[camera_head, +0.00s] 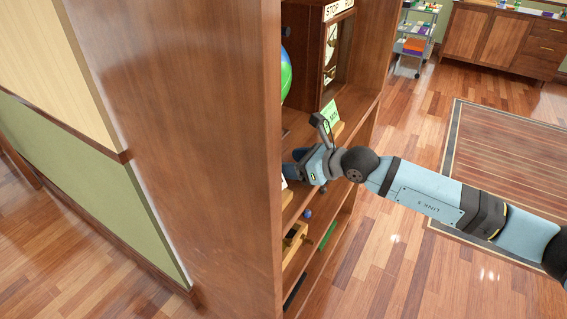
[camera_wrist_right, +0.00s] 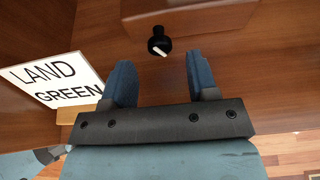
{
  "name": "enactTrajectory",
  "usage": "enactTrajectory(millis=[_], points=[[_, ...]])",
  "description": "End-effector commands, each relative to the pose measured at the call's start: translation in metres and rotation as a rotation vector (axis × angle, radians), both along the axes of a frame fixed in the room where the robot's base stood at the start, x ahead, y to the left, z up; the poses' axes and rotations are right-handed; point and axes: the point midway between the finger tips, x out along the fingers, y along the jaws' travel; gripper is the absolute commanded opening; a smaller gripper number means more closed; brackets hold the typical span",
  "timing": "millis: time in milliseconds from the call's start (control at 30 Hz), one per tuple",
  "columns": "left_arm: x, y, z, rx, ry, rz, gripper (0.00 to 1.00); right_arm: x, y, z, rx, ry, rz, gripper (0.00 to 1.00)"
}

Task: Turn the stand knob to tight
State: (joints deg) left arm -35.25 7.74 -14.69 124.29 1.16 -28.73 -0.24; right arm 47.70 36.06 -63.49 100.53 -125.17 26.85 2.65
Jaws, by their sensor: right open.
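A small black knob (camera_wrist_right: 154,47) with a white pointer mark sits on the edge of a brown wooden stand (camera_wrist_right: 190,12) in the right wrist view. The mark slants down to the right. My right gripper (camera_wrist_right: 158,64) is open, its two blue fingers apart, with nothing between them. The knob lies ahead of the fingertips, between their lines, and appears untouched. In the head view my right gripper (camera_head: 298,166) reaches into a bookcase shelf, its tips partly hidden by the side panel. The knob is hidden there. My left gripper is not in view.
A card reading "LAND GREEN" (camera_wrist_right: 55,82) in a wooden holder stands left of the fingers. The bookcase side panel (camera_head: 200,150) is close to the gripper. A blue-green ball (camera_head: 286,75) and a wooden cabinet (camera_head: 337,50) sit on the shelf above.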

Motion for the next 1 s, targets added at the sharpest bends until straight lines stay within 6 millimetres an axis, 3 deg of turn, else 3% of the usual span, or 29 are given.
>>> enactTrajectory(millis=[200, 567, 600, 800, 1000], points=[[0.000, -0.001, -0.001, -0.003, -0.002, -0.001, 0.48, 0.015, 0.021, -0.011, -0.001, -0.001, 0.000, 0.54], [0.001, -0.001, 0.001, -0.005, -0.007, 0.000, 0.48, 0.018, 0.025, -0.013, 0.000, 0.000, 0.000, 0.54], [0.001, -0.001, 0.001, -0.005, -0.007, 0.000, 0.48, 0.018, 0.025, -0.013, 0.000, 0.000, 0.000, 0.51], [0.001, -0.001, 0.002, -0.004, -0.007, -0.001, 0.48, 0.018, 0.025, -0.013, 0.000, 0.000, 0.000, 0.06], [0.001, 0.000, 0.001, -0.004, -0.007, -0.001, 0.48, 0.018, 0.025, -0.014, 0.023, 0.036, -0.001, 0.06]])
